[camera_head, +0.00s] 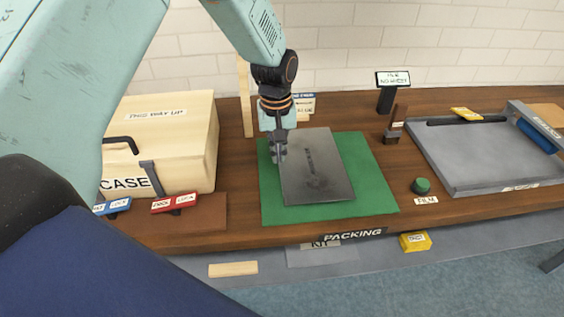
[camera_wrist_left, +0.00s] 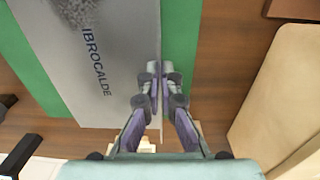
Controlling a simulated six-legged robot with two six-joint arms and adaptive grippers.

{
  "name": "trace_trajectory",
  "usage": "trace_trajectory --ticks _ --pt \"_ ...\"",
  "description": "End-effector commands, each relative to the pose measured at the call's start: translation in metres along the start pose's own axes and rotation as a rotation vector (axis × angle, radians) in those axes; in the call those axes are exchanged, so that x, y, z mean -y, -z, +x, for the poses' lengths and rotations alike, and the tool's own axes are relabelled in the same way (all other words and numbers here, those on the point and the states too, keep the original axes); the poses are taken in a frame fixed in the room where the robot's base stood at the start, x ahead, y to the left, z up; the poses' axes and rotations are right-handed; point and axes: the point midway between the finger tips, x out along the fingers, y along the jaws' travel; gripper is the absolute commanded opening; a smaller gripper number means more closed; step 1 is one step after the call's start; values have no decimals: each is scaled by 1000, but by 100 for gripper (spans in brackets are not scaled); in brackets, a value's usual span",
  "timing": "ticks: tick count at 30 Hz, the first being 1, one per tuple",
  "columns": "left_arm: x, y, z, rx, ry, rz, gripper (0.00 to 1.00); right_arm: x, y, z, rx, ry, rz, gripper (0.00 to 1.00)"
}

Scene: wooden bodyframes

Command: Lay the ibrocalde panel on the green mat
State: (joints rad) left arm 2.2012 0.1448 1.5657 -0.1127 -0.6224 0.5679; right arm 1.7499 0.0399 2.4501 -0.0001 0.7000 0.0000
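The ibrocalde panel (camera_head: 318,172) is a flat grey plate with dark lettering and a dark smudge. It lies flat over the green mat (camera_head: 372,178), nearer the mat's left side, its far end reaching past the mat's back edge. In the left wrist view the panel (camera_wrist_left: 110,45) reads IBROCALDE, and the mat (camera_wrist_left: 180,35) shows on both sides. My left gripper (camera_head: 279,154) is at the panel's left edge; in the wrist view its fingers (camera_wrist_left: 159,75) are closed about that edge. I cannot tell whether the panel touches the mat. My right gripper is out of view.
A wooden case (camera_head: 168,140) stands left, with red (camera_head: 174,203) and blue (camera_head: 112,207) labelled blocks before it. Right of the mat are a small green-topped item (camera_head: 421,186), a dark stand (camera_head: 393,130) and a grey tray-like unit (camera_head: 470,170). The packing bench's front edge (camera_head: 290,238) is near.

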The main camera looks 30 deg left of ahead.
Motion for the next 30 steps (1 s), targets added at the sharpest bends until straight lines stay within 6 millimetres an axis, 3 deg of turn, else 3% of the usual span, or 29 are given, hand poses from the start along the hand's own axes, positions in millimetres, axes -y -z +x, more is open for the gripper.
trace_trajectory --ticks 8,19,27,30 --pt "-1 2 34 0 1 0 0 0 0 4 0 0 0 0" --pt "-2 4 38 -2 -1 0 0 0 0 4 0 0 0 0" --pt "-2 3 38 0 0 0 24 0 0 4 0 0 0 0" --pt "-2 3 38 0 0 0 28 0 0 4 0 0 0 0"
